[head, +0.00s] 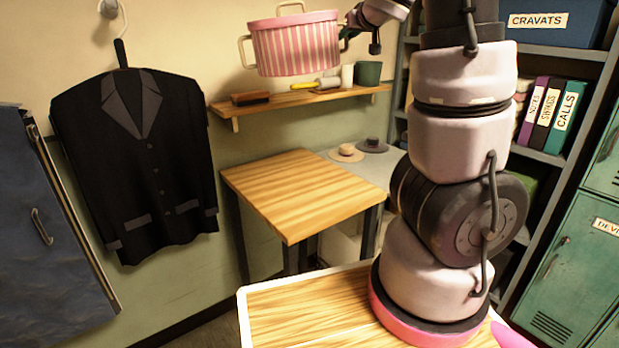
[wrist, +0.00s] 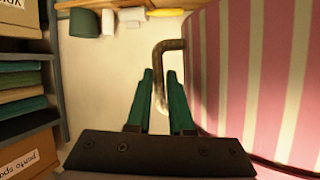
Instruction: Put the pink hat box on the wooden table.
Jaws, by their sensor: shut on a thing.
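In the wrist view the striped box (wrist: 260,70) fills the right side. My gripper (wrist: 158,80) is shut on the box's metal handle, which passes between the green fingers. In the head view my gripper (head: 349,35) is at the box's right side. The wooden table's top is bare. The lower part of the handle is hidden behind the fingers.
A wall shelf (head: 310,98) with a brush, a green pot (head: 368,73) and small items is behind the box. Two hats (head: 347,152) lie on a grey surface behind the table. A black jacket (head: 140,160) hangs at left; shelves of binders (head: 548,115) stand at right.

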